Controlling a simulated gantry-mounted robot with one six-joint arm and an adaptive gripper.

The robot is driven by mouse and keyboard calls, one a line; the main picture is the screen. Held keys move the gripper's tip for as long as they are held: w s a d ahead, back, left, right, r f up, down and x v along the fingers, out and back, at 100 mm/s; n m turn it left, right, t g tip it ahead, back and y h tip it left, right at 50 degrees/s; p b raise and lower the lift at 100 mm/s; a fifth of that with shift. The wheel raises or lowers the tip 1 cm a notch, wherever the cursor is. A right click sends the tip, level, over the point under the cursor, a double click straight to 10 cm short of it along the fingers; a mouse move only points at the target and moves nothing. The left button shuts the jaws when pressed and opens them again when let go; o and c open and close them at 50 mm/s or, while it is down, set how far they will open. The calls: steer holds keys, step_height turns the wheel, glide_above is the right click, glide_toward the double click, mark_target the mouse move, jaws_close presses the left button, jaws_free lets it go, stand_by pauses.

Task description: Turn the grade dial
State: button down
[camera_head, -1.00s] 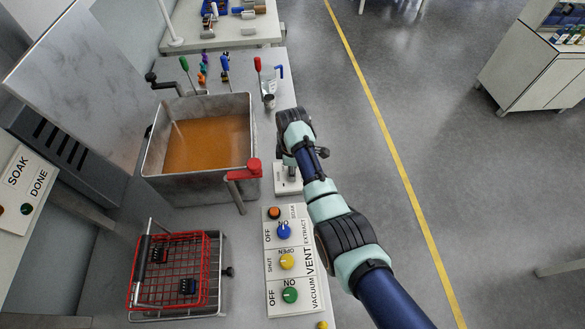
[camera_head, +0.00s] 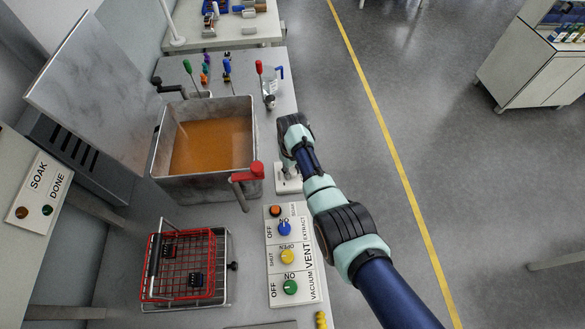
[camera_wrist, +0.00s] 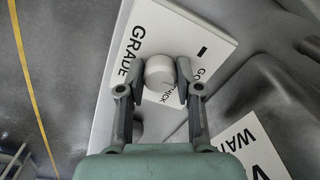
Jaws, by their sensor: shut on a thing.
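The grade dial (camera_wrist: 158,72) is a pale round knob on a white plate (camera_wrist: 205,38) lettered GRADE, with partly covered lettering beside the knob. In the wrist view my gripper (camera_wrist: 160,80) has one finger on each side of the knob and is shut on it. In the head view my gripper (camera_head: 289,158) is over the white plate (camera_head: 288,185) at the bench's right edge, and the arm hides the knob there.
A steel basin (camera_head: 252,130) of orange liquid with a red-handled valve (camera_head: 248,172) stands left of my gripper. A switch panel (camera_head: 310,285) with coloured knobs lies nearer. A red wire basket (camera_head: 168,283) sits front left. The floor to the right is open.

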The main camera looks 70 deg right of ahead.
mark_target(292, 171)
steer(key=m+p, duration=0.1)
steer(key=m, duration=0.5)
steer(key=shift+r, duration=0.1)
steer(key=m, duration=0.6)
steer(key=shift+m, duration=0.3)
stand_by(0.3)
steer(key=c, duration=0.8)
jaws_free()
steer(key=shift+o, duration=0.2)
step_height(292, 171, up, 12)
